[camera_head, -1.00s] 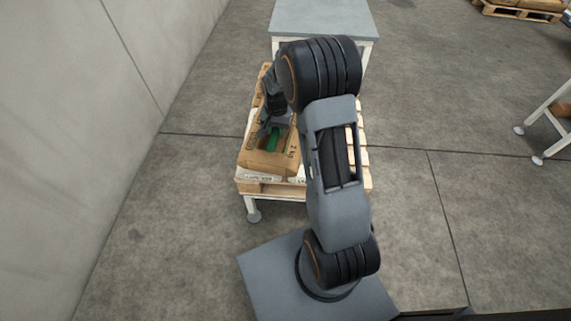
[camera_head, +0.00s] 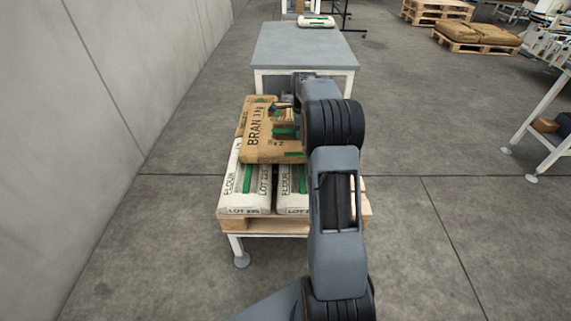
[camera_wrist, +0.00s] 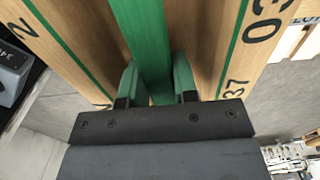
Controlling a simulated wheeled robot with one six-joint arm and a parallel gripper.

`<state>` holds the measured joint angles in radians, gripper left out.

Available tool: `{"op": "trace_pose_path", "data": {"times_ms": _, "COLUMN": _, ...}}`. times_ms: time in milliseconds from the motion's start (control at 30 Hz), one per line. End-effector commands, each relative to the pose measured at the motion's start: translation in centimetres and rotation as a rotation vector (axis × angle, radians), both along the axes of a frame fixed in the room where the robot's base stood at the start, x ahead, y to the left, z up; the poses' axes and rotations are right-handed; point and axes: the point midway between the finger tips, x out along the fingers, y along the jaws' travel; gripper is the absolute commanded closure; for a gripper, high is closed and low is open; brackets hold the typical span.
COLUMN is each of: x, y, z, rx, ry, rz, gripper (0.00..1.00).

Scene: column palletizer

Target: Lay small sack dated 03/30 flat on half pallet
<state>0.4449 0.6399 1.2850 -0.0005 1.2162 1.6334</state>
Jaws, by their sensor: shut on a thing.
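A brown sack (camera_head: 257,148) printed BRAN, with green bands, is over the white flour sacks (camera_head: 243,190) on the wooden half pallet (camera_head: 262,225). My gripper (camera_head: 287,107), partly hidden by my arm, is at the sack's right side. In the wrist view, my gripper (camera_wrist: 157,85) is shut on a raised green-banded part of the brown sack (camera_wrist: 205,40). A "2" shows on its left side and "03" and "37" on its right; the full date is not readable. I cannot tell whether the sack touches the flour sacks below.
The pallet is on a white-legged stand (camera_head: 237,245). A grey-topped table (camera_head: 300,48) stands just behind it. A concrete wall (camera_head: 130,80) is on the left. Pallets with brown sacks (camera_head: 480,35) and a rack (camera_head: 540,120) stand at right. Open floor (camera_head: 430,200) lies between.

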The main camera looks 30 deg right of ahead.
Motion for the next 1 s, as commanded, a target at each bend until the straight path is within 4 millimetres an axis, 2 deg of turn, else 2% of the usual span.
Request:
{"op": "trace_pose_path", "data": {"times_ms": 433, "x": -1.6, "y": 7.9, "z": -3.4, "rx": -0.002, "ry": -0.007, "rz": -0.004, "gripper": 1.00}}
{"op": "trace_pose_path", "data": {"times_ms": 500, "x": -1.8, "y": 8.8, "z": -4.5, "rx": -0.001, "ry": -0.004, "rz": -0.004, "gripper": 1.00}}
{"op": "trace_pose_path", "data": {"times_ms": 700, "x": -2.2, "y": 10.7, "z": -6.8, "rx": -0.001, "ry": -0.006, "rz": -0.005, "gripper": 1.00}}
{"op": "trace_pose_path", "data": {"times_ms": 1000, "x": -2.4, "y": 11.9, "z": -8.2, "rx": -0.001, "ry": -0.008, "rz": -0.006, "gripper": 1.00}}
